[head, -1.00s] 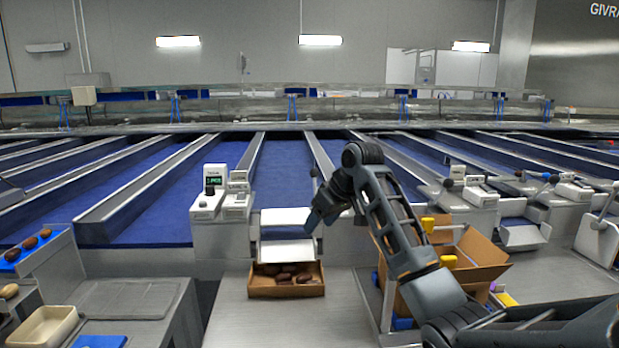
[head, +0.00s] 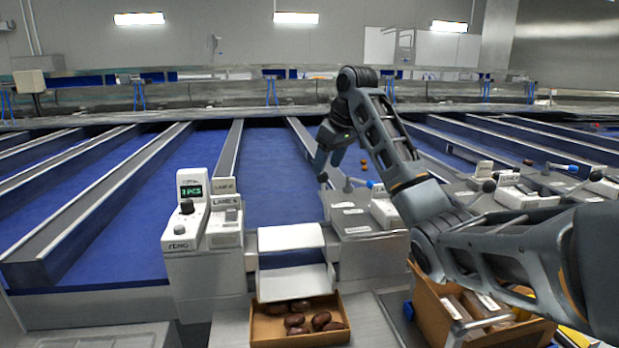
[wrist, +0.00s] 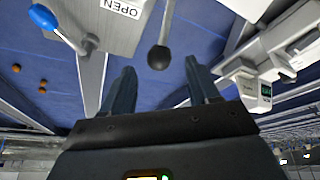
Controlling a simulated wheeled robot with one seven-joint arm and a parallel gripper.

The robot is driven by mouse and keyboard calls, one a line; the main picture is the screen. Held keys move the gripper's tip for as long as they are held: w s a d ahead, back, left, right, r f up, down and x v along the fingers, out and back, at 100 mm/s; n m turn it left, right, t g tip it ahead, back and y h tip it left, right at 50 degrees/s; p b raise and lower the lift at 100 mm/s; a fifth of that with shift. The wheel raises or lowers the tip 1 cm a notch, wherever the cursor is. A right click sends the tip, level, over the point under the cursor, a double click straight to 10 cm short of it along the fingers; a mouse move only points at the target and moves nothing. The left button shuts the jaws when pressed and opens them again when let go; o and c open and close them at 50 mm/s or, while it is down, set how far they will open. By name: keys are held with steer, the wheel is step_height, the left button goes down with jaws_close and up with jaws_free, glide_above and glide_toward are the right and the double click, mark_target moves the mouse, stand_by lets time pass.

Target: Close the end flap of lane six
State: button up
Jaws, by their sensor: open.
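A white two-part end flap (head: 290,237) sits at the mouth of the middle blue lane, its lower panel sloping down toward an open box. The lane label beside it is too small to read surely. A lever with a dark round knob (head: 322,178) rises just right of the flap. In the wrist view the dark knob (wrist: 159,57) lies ahead of and between my open fingertips, with no clear contact. My gripper (head: 326,160) is above the lane's right side, close to this knob, and holds nothing.
A cardboard box of dates (head: 298,325) stands under the flap. A display unit (head: 190,205) is at left. A blue-knobbed lever (wrist: 43,17) stands on the neighbouring lane, with several loose dates (head: 364,162) beyond. A larger carton (head: 440,312) lies below my arm.

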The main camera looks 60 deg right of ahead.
steer(key=p+x, duration=0.1)
steer(key=x, duration=0.6)
steer(key=shift+w+d+f, duration=0.15)
steer(key=shift+w+f, duration=0.05)
steer(key=shift+f, duration=0.15)
jaws_close()
stand_by(0.4)
